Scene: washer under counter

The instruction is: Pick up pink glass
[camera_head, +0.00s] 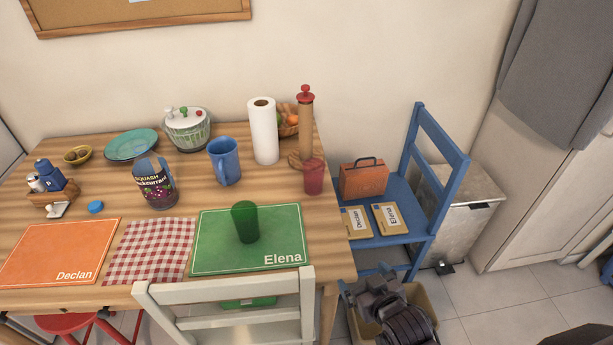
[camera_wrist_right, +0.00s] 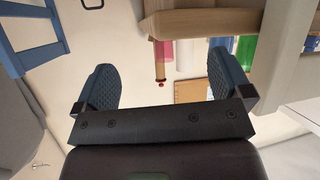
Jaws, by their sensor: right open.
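The pink glass (camera_head: 314,178) stands upright at the right edge of the wooden table (camera_head: 270,185), just in front of the wooden mill with a red top (camera_head: 305,125). My right gripper (camera_head: 381,287) is low, in front of the blue chair and right of the table, well apart from the glass. In the right wrist view my open, empty fingers (camera_wrist_right: 162,66) frame the pink glass (camera_wrist_right: 163,48) and the mill at a distance. My left gripper is not in view.
A paper towel roll (camera_head: 263,132) and a blue mug (camera_head: 224,162) stand left of the glass. A green glass (camera_head: 245,222) stands on the green placemat. A blue chair (camera_head: 440,150) holds an orange case and envelopes. A white chair (camera_head: 225,295) stands at the table's front.

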